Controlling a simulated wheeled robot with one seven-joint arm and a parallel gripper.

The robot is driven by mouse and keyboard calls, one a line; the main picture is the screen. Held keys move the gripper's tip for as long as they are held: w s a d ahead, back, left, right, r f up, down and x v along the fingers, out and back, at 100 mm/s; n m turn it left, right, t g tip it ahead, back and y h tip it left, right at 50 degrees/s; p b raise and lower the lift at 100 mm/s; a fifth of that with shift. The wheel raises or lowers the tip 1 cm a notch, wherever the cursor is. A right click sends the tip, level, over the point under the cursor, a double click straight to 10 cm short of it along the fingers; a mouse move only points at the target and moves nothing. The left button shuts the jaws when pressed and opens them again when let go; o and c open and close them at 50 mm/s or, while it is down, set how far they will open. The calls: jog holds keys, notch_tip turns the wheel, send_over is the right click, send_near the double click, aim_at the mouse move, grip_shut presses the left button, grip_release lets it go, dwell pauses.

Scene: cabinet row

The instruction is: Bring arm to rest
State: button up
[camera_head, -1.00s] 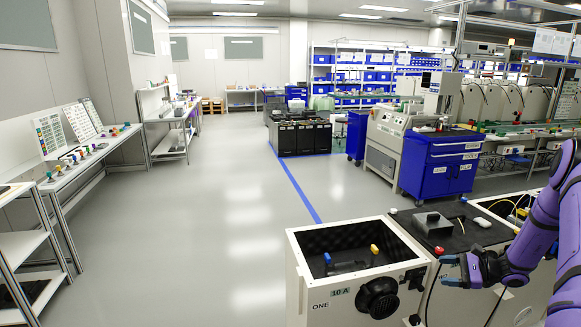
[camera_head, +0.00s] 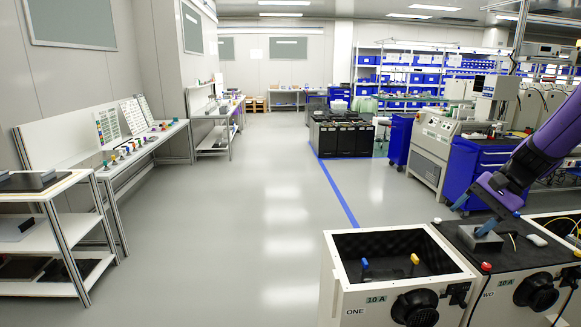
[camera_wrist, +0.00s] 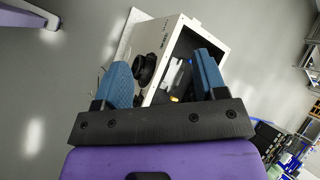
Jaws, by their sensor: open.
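My gripper (camera_head: 472,214) is open, with blue fingers on my purple arm, at the right of the head view. It appears near a grey block (camera_head: 482,240) on the black top of cabinet TWO (camera_head: 508,290); I cannot tell the gap between them. In the wrist view both fingers of my gripper (camera_wrist: 162,66) stand apart with nothing held between them. Beyond them a white open-topped cabinet (camera_wrist: 160,38) shows, with small items inside, partly hidden by the fingers.
Open cabinet ONE (camera_head: 343,285) has a blue and a yellow piece inside. A blue drawer cart (camera_head: 468,175) stands behind the cabinets. A white bench (camera_head: 150,146) and a shelf rack (camera_head: 45,222) line the left. The grey floor between is clear.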

jog(key=s+a+r+n+t+h, duration=0.1)
jog(key=s+a+r+n+h, duration=0.1)
jog(key=s, duration=0.6)
jog(key=s+a+r+n+t+h, duration=0.2)
jog(key=s+a+r+n+h, duration=0.1)
jog(key=s+r, duration=0.3)
jog(key=s+a+r+n+t+h, duration=0.1)
jog(key=s+a+r+n+h, duration=0.1)
jog(key=s, duration=0.8)
notch_tip(320, 180, up, 2)
jog(key=a+n, duration=0.1)
jog(key=a, duration=0.2)
jog(key=shift+s+r+n, duration=0.2)
jog(key=shift+s+n, duration=0.1)
jog(key=shift+n, duration=0.1)
